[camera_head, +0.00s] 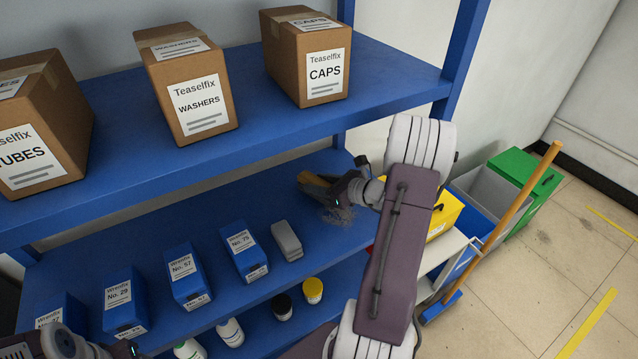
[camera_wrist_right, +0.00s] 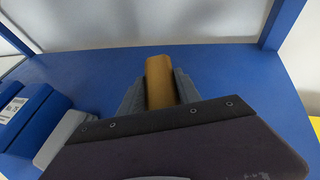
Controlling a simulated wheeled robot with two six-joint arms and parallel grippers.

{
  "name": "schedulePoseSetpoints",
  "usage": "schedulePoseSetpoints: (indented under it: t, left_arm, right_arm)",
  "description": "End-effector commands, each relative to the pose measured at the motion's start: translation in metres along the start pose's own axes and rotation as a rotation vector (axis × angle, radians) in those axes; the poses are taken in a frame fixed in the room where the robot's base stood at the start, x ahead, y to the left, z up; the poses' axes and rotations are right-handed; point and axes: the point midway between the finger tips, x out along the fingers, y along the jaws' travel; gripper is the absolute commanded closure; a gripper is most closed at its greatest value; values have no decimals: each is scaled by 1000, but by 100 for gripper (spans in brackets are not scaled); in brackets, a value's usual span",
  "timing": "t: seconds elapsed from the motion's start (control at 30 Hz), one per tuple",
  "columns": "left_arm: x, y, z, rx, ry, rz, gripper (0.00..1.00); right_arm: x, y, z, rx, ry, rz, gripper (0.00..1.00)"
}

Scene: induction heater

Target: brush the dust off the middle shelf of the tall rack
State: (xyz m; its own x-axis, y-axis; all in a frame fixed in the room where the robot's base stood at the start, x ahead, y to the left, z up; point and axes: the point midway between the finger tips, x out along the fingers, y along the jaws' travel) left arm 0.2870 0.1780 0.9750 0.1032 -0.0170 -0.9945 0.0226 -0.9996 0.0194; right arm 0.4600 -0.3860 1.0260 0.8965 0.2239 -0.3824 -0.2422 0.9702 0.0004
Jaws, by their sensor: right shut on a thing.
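The tall blue rack's middle shelf (camera_head: 205,222) carries a row of blue boxes. A grey patch of dust (camera_head: 338,215) lies near its right end, below my right gripper. My right gripper (camera_head: 322,188) reaches in over this end and is shut on a brush, whose tan wooden handle (camera_head: 311,180) shows at the fingertips. In the right wrist view the handle (camera_wrist_right: 159,84) stands between the two grey fingers; the bristles are hidden. I cannot tell whether the brush touches the shelf. My left arm shows at the bottom left corner, its fingers cut off by the frame edge.
Blue boxes (camera_head: 243,250) and a grey block (camera_head: 287,240) stand left of the dust. The upper shelf (camera_head: 250,118) with cardboard boxes (camera_head: 188,92) hangs above. Jars (camera_head: 313,290) stand below. Bins (camera_head: 525,178) and a wooden-handled broom (camera_head: 520,195) stand at the right.

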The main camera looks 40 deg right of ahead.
Motion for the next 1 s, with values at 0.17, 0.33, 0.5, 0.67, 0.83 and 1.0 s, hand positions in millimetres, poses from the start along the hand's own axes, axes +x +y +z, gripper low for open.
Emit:
schedulePoseSetpoints:
  t: [0.17, 0.33, 0.5, 0.67, 0.83, 1.0]
  left_arm:
    - [5, 0, 0, 0, 0, 0, 39]
    - [8, 0, 1, 0, 0, 0, 39]
    - [11, 0, 1, 0, 0, 0, 39]
    - [14, 0, 2, 0, 0, 0, 39]
    - [18, 0, 2, 0, 0, 0, 39]
    - [18, 0, 2, 0, 0, 0, 39]
  right_arm:
    - [2, 0, -4, 0, -1, 0, 100]
    - [3, 0, -8, 0, -1, 0, 100]
    - [4, 0, -11, 0, -1, 0, 100]
    - [6, 0, -14, 0, -1, 0, 100]
    - [7, 0, -17, 0, -1, 0, 100]
    - [-1, 2, -19, 1, 0, -1, 100]
